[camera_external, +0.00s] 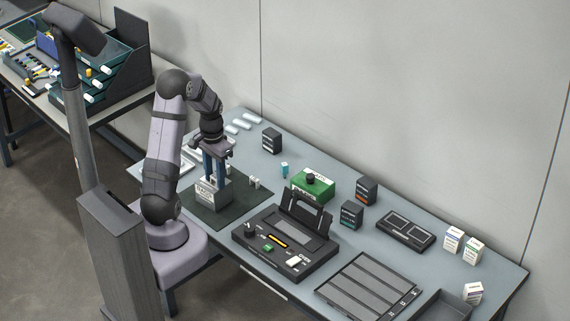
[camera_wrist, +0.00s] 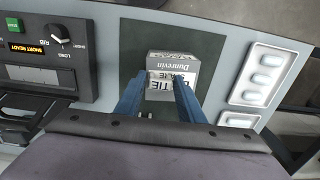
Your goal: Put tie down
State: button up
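A grey box (camera_wrist: 178,64) with white labels, one reading "TIE", stands on the dark green mat (camera_wrist: 205,45). In the external view the box (camera_external: 213,196) stands on the mat (camera_external: 240,203) in front of my base. My gripper (camera_external: 214,178) points down with its two blue fingers just over the box. In the wrist view my gripper (camera_wrist: 160,80) has its fingers apart, with a white "TIE" label showing between the tips. I cannot tell whether the fingers touch or grip anything. No separate loose tie can be made out.
A black splicer (camera_external: 285,243) stands right of the mat, with a green box (camera_external: 313,184) behind it. A slotted tray (camera_external: 368,288) lies further right. White trays (camera_wrist: 262,75) lie beside the mat.

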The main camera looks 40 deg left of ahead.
aim_at(215, 177)
jog(key=shift+o, duration=0.7)
jog(key=shift+w+r, duration=0.1)
jog(key=shift+r, duration=0.35)
notch_tip(215, 177, up, 12)
jog(key=shift+f+b, duration=0.25)
jog(key=shift+b, duration=0.15)
jog(key=shift+d, duration=0.1)
jog(key=s+d+f, duration=0.4)
jog(key=s+d, duration=0.1)
jog(key=d, duration=0.4)
jog(key=s+d+f, duration=0.5)
jog(key=s+d, duration=0.1)
jog(key=d, duration=0.2)
jog(key=shift+d, duration=0.4)
jog(key=shift+o, duration=0.5)
